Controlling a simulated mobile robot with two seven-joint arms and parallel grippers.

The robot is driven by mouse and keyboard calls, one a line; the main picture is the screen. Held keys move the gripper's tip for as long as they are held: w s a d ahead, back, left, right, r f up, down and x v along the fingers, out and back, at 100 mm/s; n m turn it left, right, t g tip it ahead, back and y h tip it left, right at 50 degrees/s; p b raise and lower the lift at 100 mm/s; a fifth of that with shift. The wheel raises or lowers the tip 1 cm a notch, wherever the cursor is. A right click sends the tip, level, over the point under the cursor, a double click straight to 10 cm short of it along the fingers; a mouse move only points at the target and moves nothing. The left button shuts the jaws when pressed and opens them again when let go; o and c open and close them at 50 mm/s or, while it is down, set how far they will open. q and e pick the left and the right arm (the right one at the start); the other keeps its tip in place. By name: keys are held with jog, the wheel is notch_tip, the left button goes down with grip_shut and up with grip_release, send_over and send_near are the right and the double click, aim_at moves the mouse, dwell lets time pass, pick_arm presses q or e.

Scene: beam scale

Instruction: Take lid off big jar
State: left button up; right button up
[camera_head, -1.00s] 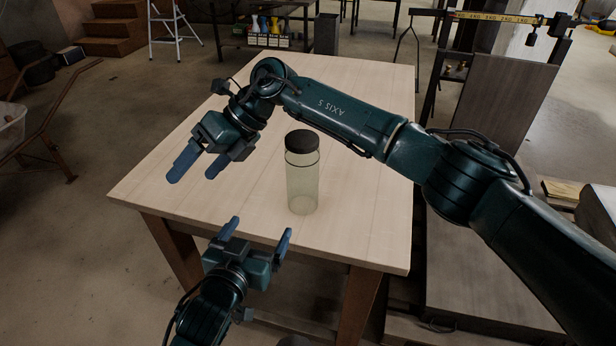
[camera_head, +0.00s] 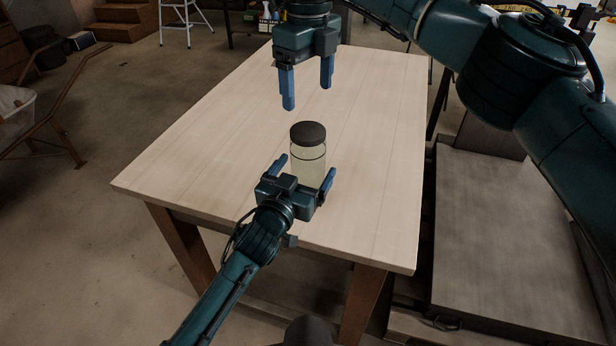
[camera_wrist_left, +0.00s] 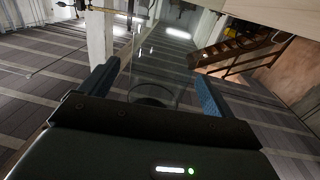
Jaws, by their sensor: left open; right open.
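The big jar (camera_head: 308,160) is clear glass and stands upright on the wooden table (camera_head: 220,150). Its dark round lid (camera_head: 308,134) is on top. My left gripper (camera_head: 306,170) is open, with one finger on each side of the jar body; I cannot tell whether either finger touches it. In the left wrist view the transparent jar (camera_wrist_left: 152,75) shows faintly between the fingers. My right gripper (camera_head: 307,98) is open and empty, fingers pointing down, above and beyond the lid, apart from it. The jar's lower part is hidden behind my left gripper.
The tabletop around the jar is clear. A grey platform (camera_head: 500,235) lies to the right of the table. A white stepladder (camera_head: 187,18) and wooden steps (camera_head: 128,15) stand far behind on the floor.

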pick_arm(q)
jog(key=shift+x, duration=2.05)
